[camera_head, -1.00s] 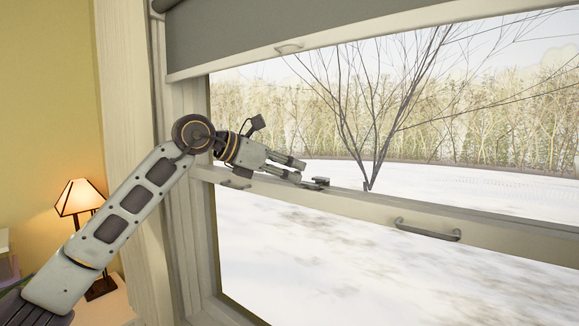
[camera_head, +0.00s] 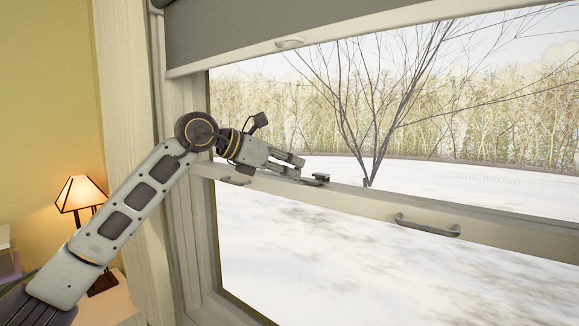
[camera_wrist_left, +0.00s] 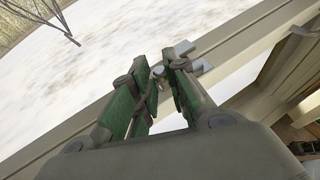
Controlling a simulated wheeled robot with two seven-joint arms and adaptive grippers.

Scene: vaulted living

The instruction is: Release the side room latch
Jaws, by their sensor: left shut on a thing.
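The window latch (camera_head: 318,178) is a small dark metal fitting on top of the window's middle rail. My left gripper (camera_head: 301,169) reaches it from the left, low over the rail. In the left wrist view the latch shows as grey metal parts (camera_wrist_left: 185,48) at the fingertips (camera_wrist_left: 163,71). The gripper is shut on a small part of the latch, between the green-padded fingers. The fingers partly hide the latch, so its exact turn is hard to tell. My right gripper is not in view.
A grey blind (camera_head: 330,25) hangs above. A lit lamp (camera_head: 80,195) stands at the left.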

